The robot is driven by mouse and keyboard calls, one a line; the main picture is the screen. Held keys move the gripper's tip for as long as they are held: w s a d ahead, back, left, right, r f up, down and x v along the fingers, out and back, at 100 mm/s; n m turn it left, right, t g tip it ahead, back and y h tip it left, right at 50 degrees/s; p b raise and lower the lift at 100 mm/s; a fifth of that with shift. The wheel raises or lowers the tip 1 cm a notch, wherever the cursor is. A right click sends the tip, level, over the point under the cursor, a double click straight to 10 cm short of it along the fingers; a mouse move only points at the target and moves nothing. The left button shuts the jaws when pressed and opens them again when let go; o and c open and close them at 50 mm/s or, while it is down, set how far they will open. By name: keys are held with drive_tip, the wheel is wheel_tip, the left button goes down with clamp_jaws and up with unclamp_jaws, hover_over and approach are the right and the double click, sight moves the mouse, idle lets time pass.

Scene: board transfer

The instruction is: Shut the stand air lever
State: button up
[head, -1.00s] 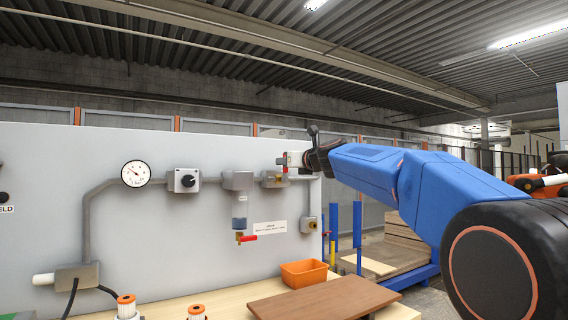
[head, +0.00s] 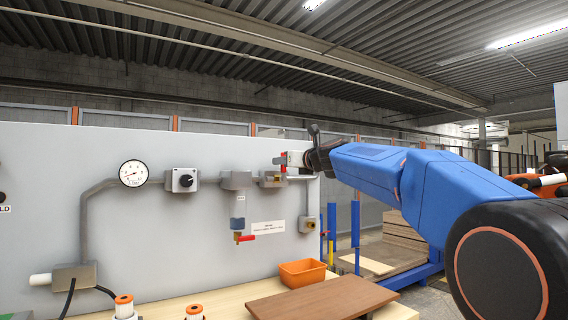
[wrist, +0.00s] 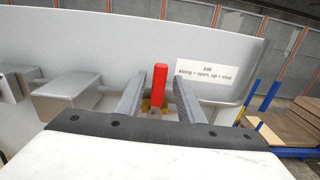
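The air lever is a red handle (wrist: 160,85) on a brass-coloured valve on the grey panel. It stands up between my fingers in the wrist view. My gripper (wrist: 159,88) is open around it, with a visible gap on each side. In the head view my gripper (head: 291,160) is at the panel's right end, just above the valve body (head: 271,179). Some red shows at its tip there, partly hidden. The air label (wrist: 207,72) right of the lever reads "along = open, up = shut".
Another red lever (head: 246,238) sits under the filter bowl (head: 238,210). A gauge (head: 133,173) and a knob box (head: 182,180) are further left. An orange bin (head: 302,273) and brown board (head: 325,299) lie on the bench below. Pipework runs close around the valve.

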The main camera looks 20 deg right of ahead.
drive_tip(key=v, duration=1.6)
drive_tip(key=shift+s, duration=0.2)
